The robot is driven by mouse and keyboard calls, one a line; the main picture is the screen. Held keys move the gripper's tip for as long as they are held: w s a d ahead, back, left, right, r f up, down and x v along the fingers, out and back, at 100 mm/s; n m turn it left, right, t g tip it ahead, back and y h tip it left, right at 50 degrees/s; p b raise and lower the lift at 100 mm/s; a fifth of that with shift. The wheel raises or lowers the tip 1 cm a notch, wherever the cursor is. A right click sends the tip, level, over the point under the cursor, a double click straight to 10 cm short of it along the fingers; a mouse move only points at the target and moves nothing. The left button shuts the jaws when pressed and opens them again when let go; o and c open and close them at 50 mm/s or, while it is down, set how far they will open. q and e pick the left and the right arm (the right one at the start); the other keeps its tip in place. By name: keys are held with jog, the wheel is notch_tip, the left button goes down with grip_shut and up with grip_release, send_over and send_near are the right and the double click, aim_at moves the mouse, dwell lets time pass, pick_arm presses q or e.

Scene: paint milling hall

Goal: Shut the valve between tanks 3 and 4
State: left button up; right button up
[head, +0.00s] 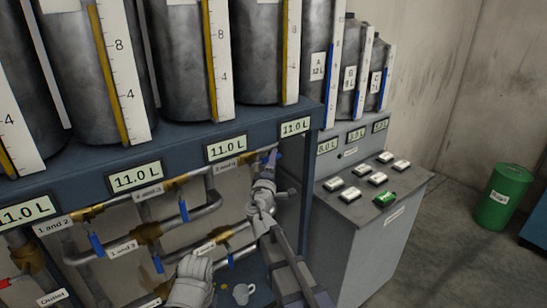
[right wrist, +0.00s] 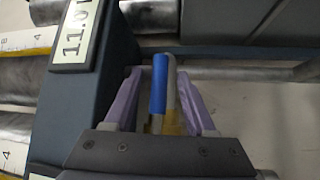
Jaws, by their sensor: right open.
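The blue handle (head: 273,158) of a valve sits on the upper pipe under the rightmost 11.0 L display. The small tag (head: 226,165) to its left is too small to read surely. My right gripper (head: 266,178) is at this handle, just below it. In the right wrist view the purple fingers stand open, one on each side of the blue handle (right wrist: 158,85), with a visible gap. A grey pipe piece lies close alongside the handle, and a brass part shows below it. The handle's angle to its own pipe is hard to judge. My left gripper is not clearly seen.
Other blue valve handles hang on the pipes at the left, such as one (head: 183,211) left of my arm. A blue rack beam (head: 190,145) runs above. A grey console (head: 375,190) with buttons stands right. A green drum (head: 503,197) stands farther right.

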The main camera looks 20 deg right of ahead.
jog(key=shift+x, duration=1.05)
jog(key=shift+s, duration=0.1)
grip_shut()
dwell(0.5)
